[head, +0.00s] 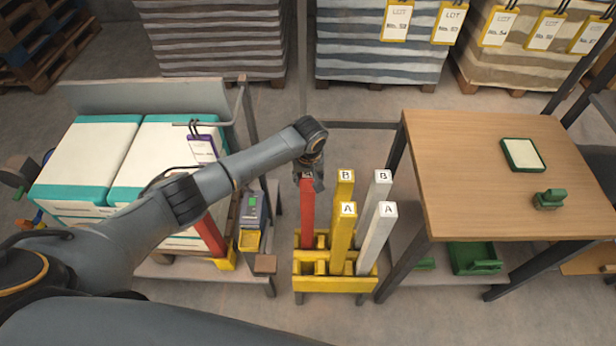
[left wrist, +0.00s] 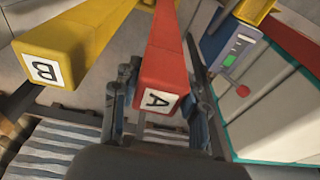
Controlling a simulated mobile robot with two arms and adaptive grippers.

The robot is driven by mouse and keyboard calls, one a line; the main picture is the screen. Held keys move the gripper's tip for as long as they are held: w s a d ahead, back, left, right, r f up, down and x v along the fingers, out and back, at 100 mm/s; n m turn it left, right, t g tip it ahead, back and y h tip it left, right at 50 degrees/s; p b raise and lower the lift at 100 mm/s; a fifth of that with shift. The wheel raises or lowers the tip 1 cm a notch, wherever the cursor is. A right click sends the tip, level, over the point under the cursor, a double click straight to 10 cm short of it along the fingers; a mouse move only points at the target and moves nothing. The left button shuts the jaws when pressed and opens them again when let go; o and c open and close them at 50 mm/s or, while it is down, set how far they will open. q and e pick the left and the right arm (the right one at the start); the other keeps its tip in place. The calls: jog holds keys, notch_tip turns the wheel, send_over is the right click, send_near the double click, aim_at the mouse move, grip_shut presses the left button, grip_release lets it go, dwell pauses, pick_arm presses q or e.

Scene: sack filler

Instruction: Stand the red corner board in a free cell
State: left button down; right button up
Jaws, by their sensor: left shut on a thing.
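The red corner board (head: 307,218) is upright, with a white label on top that reads A in the left wrist view (left wrist: 160,68). My left gripper (head: 311,178) is shut on it near its top, one finger on each side. Its lower end is at the back left cell of the yellow rack (head: 330,284); I cannot tell whether it touches the bottom. Yellow boards B (head: 344,192) and A (head: 341,242) and white boards B (head: 377,198) and A (head: 380,236) stand in the rack to the right. The front left of the rack looks empty. My right gripper is not in view.
Another red board (head: 210,236) leans by the sacks (head: 165,165) on the left, beside a grey-green device (head: 250,212). A wooden table (head: 460,180) stands on the right, holding a green-framed pad (head: 523,155) and a green stamp (head: 549,199).

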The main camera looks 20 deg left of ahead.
pick_arm(q)
jog(key=c, duration=0.6)
grip_release()
jog(key=shift+c, duration=0.2)
jog(key=r, duration=0.4)
jog(key=s+r, duration=0.1)
jog(key=r, duration=0.7)
jog(key=shift+s+d, duration=0.3)
jog(key=shift+s, duration=0.05)
